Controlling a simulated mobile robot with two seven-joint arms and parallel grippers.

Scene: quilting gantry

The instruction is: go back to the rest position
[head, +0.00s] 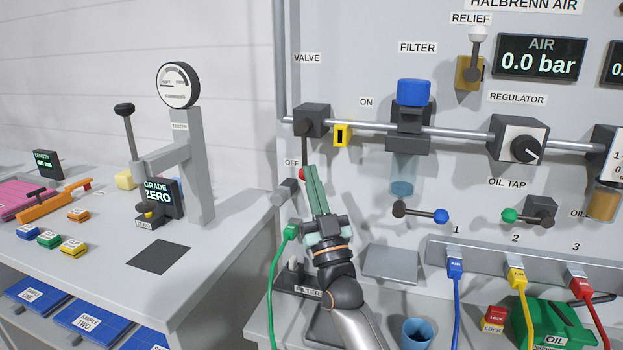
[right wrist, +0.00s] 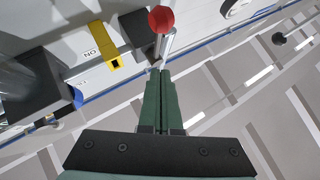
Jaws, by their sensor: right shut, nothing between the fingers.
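My right gripper (head: 313,172) is shut and empty, with its green fingers pointing up, just beside the red knob (head: 302,174) of the valve lever. The lever hangs down from the dark valve block (head: 312,120) toward the OFF label (head: 291,162). In the right wrist view the closed fingertips (right wrist: 160,74) lie close to the lever, with the red ball (right wrist: 162,19) beyond them. I cannot tell whether they touch. My left gripper does not show.
The air panel holds a filter (head: 413,93), a regulator (head: 519,139) and an oil tap lever (head: 512,215). A green hose plug (head: 290,232) sits left of my right wrist. Below are a blue cup (head: 416,333) and colored hoses. A bench with a tester (head: 195,160) stands left.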

